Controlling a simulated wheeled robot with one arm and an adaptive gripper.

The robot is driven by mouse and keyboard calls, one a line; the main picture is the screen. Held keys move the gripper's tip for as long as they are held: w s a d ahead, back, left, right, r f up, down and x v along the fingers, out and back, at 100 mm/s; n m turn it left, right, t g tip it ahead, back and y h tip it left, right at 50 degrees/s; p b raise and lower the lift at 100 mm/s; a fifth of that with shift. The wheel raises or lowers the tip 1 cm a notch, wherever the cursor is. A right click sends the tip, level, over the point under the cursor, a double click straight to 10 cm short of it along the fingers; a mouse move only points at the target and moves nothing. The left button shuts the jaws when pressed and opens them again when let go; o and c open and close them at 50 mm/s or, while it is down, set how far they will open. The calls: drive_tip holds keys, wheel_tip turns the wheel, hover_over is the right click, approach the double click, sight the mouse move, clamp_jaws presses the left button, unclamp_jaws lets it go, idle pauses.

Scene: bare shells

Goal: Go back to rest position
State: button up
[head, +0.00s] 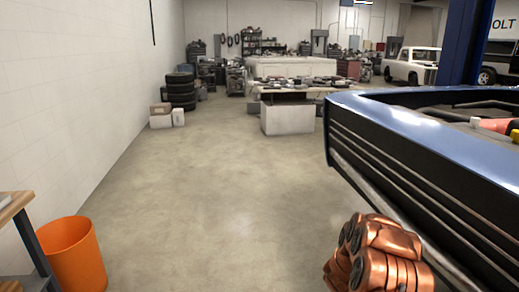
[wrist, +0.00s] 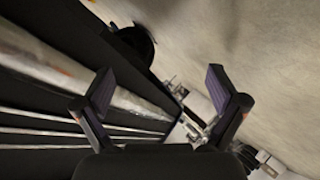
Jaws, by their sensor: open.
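My gripper (wrist: 163,90) is in the wrist view, with its two dark fingers spread apart and nothing between them. Past the fingers, the wrist view shows a dark ribbed side panel (wrist: 60,115) on the left and concrete floor (wrist: 270,60) on the right. In the head view, copper-coloured links of my arm show at the bottom right, close to the blue and black vehicle body (head: 420,160). Whether they touch it I cannot tell. The gripper's fingers are not visible in the head view.
An orange bin (head: 74,255) and a wooden-topped bench (head: 14,207) stand at the left. Stacked tires (head: 181,90) and boxes (head: 161,115) are along the left wall. A low table (head: 287,118) with parts stands farther back. The middle floor (head: 215,195) is clear.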

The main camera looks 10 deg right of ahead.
drive_tip(key=w+a+r+t+y, duration=0.2)
drive_tip(key=w+a+r+y, duration=0.3)
drive_tip(key=a, duration=0.4)
drive_tip(key=s+a+r+n+g+y+p, duration=0.1)
drive_tip(key=s+a+r+y+p, duration=0.2)
drive_tip(key=a+r, duration=0.6)
drive_tip(key=s+a+r+n+y, duration=0.1)
drive_tip(key=s+a+r+y, duration=0.35)
drive_tip(key=a, duration=0.75)
drive_tip(key=s+a+r+g+p, duration=0.1)
drive_tip(key=s+a+r, duration=0.1)
drive_tip(key=s+r, duration=0.15)
drive_tip(key=s+a+r+g, duration=0.1)
drive_tip(key=s+a+r, duration=0.15)
drive_tip(key=s, duration=0.25)
drive_tip(key=s+d+r+g+p, duration=0.1)
drive_tip(key=s+r+g, duration=0.1)
drive_tip(key=s, duration=0.8)
drive_tip(key=s+d+r+g+h, duration=0.1)
drive_tip(key=s+r, duration=0.3)
drive_tip(key=s, duration=0.7)
drive_tip(key=s+d+r+m+g+h+p, duration=0.1)
drive_tip(key=s+g, duration=0.3)
drive_tip(key=s, duration=0.7)
drive_tip(key=shift+s+d+r+p, duration=0.15)
drive_tip(key=shift+d+r+p, duration=0.15)
drive_tip(key=shift+r, duration=0.6)
drive_tip(key=shift+h, duration=0.25)
drive_tip(key=shift+c, duration=0.4)
